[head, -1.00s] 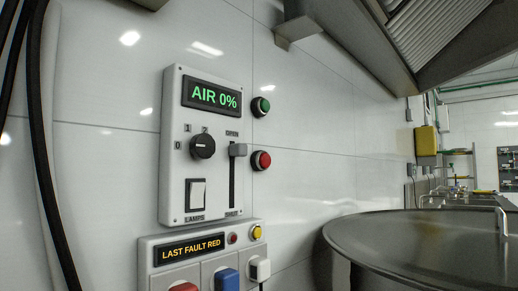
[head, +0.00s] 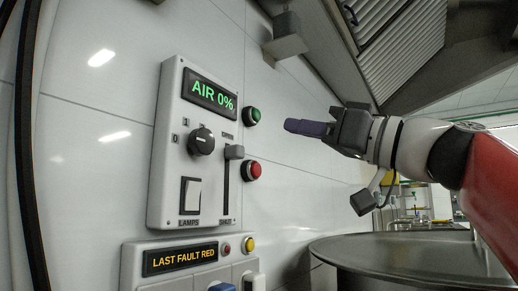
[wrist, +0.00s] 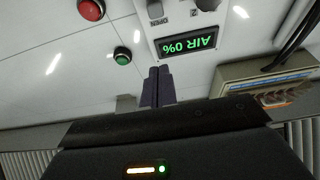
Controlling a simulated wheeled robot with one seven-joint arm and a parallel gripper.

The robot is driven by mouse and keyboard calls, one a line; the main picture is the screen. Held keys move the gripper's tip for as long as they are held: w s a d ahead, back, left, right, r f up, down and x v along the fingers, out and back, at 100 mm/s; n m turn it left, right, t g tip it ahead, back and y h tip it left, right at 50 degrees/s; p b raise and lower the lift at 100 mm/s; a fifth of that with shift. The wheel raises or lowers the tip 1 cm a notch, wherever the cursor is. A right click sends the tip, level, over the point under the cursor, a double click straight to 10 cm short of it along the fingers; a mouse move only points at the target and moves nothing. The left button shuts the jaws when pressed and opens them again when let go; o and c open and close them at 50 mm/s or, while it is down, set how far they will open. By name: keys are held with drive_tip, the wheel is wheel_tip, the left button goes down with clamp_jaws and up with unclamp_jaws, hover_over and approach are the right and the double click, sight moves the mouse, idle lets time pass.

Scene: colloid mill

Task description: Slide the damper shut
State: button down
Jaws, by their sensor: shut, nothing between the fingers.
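The damper slider is a grey knob (head: 234,152) near the upper, OPEN end of a vertical dark slot on the white wall panel (head: 168,205). The slot's lower end is marked SHUT. The panel's display (head: 208,93) reads AIR 0%; it also shows upside down in the wrist view (wrist: 188,45). In the wrist view part of the grey knob (wrist: 155,10) shows at the top edge. My gripper (head: 288,125) is shut and empty, to the right of the panel and a little above the knob, apart from it. Its fingers (wrist: 158,80) point toward the panel in the wrist view.
A green button (head: 253,115) and a red button (head: 254,170) sit on the wall just right of the panel. A black rotary knob (head: 201,141) and a white lamp switch (head: 191,195) are left of the slot. A round metal vessel (head: 400,250) stands below my arm.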

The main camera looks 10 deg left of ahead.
drive_tip(key=shift+r, duration=0.15)
drive_tip(key=p+x, duration=0.4)
drive_tip(key=x, duration=0.5)
drive_tip(key=shift+a+r+p, duration=0.3)
drive_tip(key=shift+p, duration=0.05)
wheel_tip(320, 180, down, 3)
drive_tip(key=shift+a+r+b, duration=0.1)
drive_tip(key=shift+a+b, duration=0.1)
drive_tip(key=shift+b, duration=0.6)
drive_tip(key=shift+w+f, duration=0.1)
drive_tip(key=shift+f, duration=0.7)
drive_tip(key=b, duration=1.1)
approach(229, 191)
drive_tip(key=x, duration=0.5)
drive_tip(key=shift+d+r, duration=0.1)
